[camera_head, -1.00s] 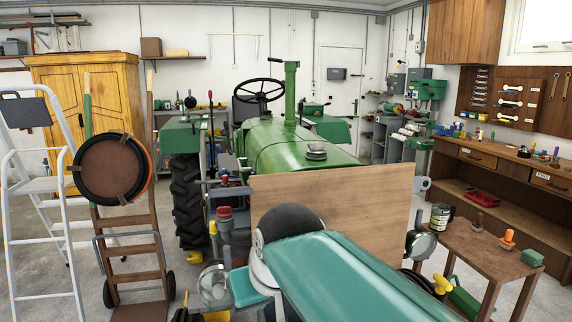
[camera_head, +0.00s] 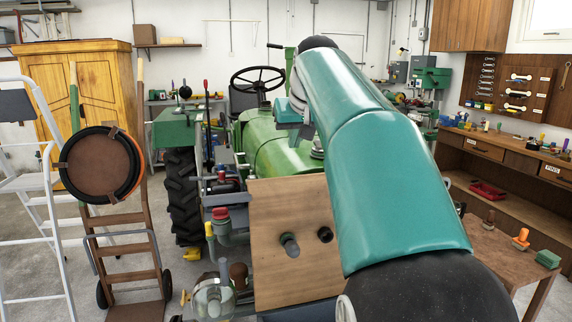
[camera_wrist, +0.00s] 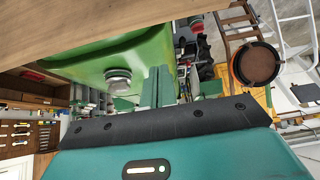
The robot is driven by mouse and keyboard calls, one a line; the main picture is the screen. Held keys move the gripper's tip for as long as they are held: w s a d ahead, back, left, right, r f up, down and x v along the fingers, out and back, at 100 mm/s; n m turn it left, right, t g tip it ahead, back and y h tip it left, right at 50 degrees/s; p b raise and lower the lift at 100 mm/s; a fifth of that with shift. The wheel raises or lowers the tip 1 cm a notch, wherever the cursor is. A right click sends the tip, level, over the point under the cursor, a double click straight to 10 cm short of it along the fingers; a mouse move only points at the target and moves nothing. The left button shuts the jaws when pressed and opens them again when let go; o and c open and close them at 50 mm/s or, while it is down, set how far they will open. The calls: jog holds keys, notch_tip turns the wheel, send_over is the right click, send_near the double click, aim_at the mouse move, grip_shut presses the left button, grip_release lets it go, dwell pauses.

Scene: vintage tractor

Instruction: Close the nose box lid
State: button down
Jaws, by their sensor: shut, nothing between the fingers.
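A flat wooden panel (camera_head: 270,215), which looks like the nose box lid, stands roughly upright at the front of the green tractor (camera_head: 270,135). My arm hides its right part in the head view. The panel's wood also fills the top of the wrist view (camera_wrist: 100,22). The box itself cannot be made out clearly. My gripper (camera_wrist: 160,72) shows in the wrist view with its green fingers together, empty, beside the green hood and its round metal cap (camera_wrist: 118,78). It appears apart from the panel.
A grey cylinder (camera_head: 289,245) and a dark round piece (camera_head: 325,234) show against the panel. A headlamp (camera_head: 213,297) is low at the tractor's front. A hand truck (camera_head: 120,245) and white ladder (camera_head: 40,190) stand left, a wooden table (camera_head: 500,255) right.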

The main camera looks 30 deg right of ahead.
jog(key=shift+w+d+f, duration=0.1)
jog(key=shift+w+d, duration=0.15)
jog(key=shift+w, duration=0.1)
jog(key=x, duration=0.8)
jog(key=shift+f, duration=0.45)
jog(key=shift+s+f, duration=0.1)
jog(key=shift+f, duration=0.1)
jog(key=shift+s+a+r, duration=0.1)
jog(key=shift+s+a, duration=0.1)
jog(key=shift+s, duration=0.65)
jog(key=shift+s+a, duration=0.25)
jog(key=shift+s, duration=0.65)
